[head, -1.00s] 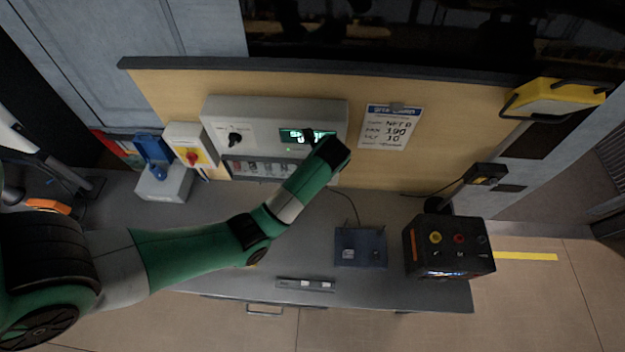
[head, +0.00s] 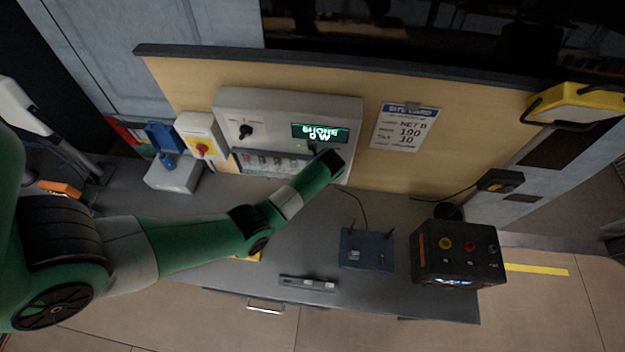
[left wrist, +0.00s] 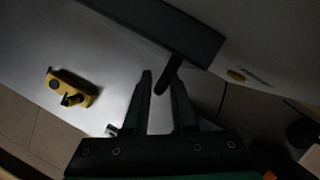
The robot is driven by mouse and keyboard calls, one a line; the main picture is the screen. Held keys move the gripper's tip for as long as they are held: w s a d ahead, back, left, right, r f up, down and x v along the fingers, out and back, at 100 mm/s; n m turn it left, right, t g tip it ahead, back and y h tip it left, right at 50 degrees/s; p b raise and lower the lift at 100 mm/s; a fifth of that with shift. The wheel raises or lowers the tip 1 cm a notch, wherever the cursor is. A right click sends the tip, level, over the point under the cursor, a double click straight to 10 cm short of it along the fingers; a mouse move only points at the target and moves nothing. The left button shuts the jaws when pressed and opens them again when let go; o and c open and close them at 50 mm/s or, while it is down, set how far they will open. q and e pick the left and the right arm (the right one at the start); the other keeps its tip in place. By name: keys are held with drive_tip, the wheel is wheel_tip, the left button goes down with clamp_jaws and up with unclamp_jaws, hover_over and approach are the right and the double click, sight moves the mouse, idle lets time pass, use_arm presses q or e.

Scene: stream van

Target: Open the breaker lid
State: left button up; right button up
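The grey breaker panel (head: 354,120) is on the tan backboard, with a green-lit display and a black knob. Its lower strip, the breaker lid (head: 265,162), covers a row of breakers and looks down; its right end is hidden by my left gripper (head: 333,160). In the left wrist view my left gripper (left wrist: 162,88) has its fingers apart. A short dark peg (left wrist: 170,74) hangs from a dark bar (left wrist: 165,25) just beyond and between the fingertips; I cannot tell whether it belongs to the lid. Nothing is gripped. My right gripper is not in view.
A red-yellow switch box (head: 198,148) and a blue-lidded socket box (head: 172,175) stand left of the panel. A blue box (head: 366,250) and a black box with coloured sockets (head: 458,252) are on the grey bench, right. A yellow item (left wrist: 72,88) lies below.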

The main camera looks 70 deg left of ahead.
use_arm(q)
clamp_jaws()
idle(1.3)
